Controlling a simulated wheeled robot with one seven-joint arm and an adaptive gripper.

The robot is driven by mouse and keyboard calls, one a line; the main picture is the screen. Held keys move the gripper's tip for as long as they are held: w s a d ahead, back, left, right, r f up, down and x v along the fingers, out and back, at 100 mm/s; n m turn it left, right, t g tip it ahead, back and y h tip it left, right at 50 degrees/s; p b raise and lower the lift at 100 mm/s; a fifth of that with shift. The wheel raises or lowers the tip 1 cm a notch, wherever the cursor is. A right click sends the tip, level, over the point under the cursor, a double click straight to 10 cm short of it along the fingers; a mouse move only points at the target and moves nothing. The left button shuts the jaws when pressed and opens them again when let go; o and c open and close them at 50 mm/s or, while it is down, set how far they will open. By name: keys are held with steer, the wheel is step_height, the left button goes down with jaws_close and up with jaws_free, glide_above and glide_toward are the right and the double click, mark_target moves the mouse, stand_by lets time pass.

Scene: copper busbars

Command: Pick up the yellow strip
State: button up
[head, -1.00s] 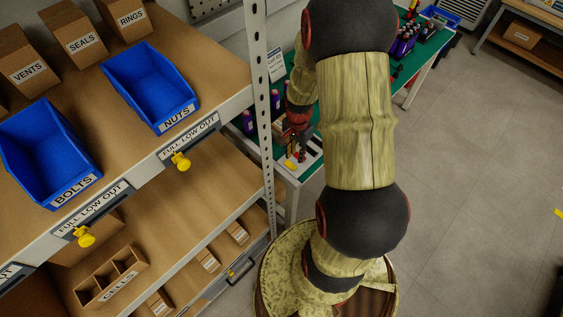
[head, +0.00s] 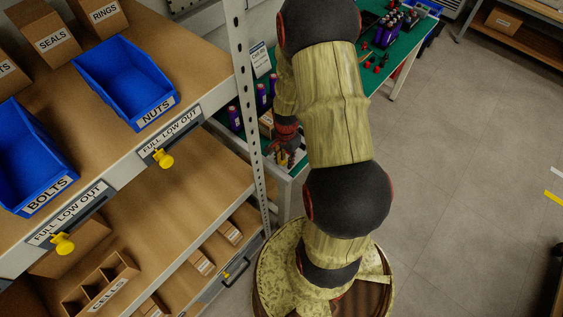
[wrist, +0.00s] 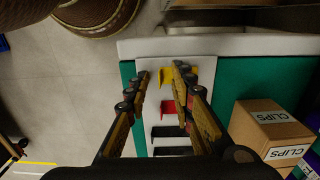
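The yellow strip (wrist: 166,77) lies at the far end of a white tray (wrist: 205,75) on the green bench. It is a small bent piece, partly covered by the right finger in the wrist view. My gripper (wrist: 160,73) is open over the tray, with the strip between its fingertips and closer to the right one. I cannot tell whether that finger touches it. In the head view my gripper (head: 286,152) is small and low over the bench corner, and the strip is hard to make out there.
A red strip (wrist: 169,107) and black strips (wrist: 168,132) lie in the same tray. A CLIPS box (wrist: 268,128) stands to the right on the green bench top (wrist: 278,75). Shelves with blue NUTS (head: 125,85) and BOLTS (head: 30,165) bins stand at left in the head view.

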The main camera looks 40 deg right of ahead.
steer(key=shift+c, duration=0.4)
jaws_close()
steer(key=shift+r, duration=0.2)
